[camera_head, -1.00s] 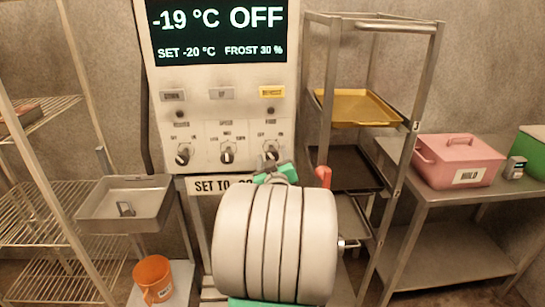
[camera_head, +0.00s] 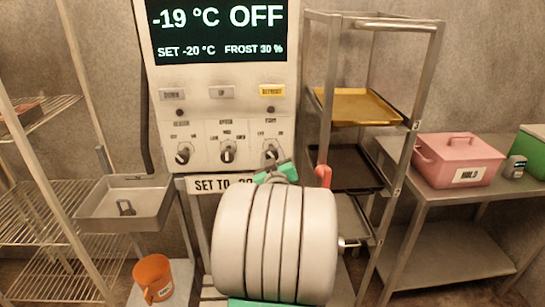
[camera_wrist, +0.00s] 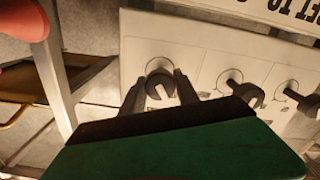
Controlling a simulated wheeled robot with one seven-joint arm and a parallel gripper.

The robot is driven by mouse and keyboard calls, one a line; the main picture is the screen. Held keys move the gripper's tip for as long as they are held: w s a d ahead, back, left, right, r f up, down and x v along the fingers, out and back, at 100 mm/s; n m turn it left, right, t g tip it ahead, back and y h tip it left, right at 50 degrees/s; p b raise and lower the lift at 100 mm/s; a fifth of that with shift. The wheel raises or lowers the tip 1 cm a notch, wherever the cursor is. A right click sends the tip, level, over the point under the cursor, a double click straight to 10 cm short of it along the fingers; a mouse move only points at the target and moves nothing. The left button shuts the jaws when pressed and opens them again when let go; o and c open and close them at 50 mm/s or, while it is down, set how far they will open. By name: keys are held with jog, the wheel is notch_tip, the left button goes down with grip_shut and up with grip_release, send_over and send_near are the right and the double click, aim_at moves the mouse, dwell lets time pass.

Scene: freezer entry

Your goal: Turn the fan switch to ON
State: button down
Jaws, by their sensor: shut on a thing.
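The control panel (camera_head: 222,120) carries three rotary knobs in a row below its screen; their small labels are too blurred to read. The screen (camera_head: 217,30) reads -19 °C OFF. My gripper (camera_head: 272,166) is at the rightmost knob (camera_head: 270,151), and its green and grey tip partly covers that knob's lower side. In the wrist view, which is turned round, this knob (camera_wrist: 160,84) is at the left. My gripper's two dark fingers (camera_wrist: 160,92) are shut on it, one on either side. The middle knob (camera_head: 227,151) and left knob (camera_head: 184,153) are free.
A SET TO sign (camera_head: 215,185) hangs just below the panel. A red handle (camera_head: 323,176) is close to the right of my gripper. A metal rack (camera_head: 398,150) with trays stands right of the panel. A grey basin (camera_head: 122,203) stands at the left.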

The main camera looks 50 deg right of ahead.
jog(key=m+b, duration=0.3)
jog(key=shift+f, duration=0.15)
jog(key=m+b, duration=0.7)
jog(key=m, duration=0.1)
jog(key=shift+m, duration=0.4)
jog(key=shift+m+b, duration=0.65)
jog(key=shift+m, duration=0.35)
jog(key=c, duration=0.9)
grip_release()
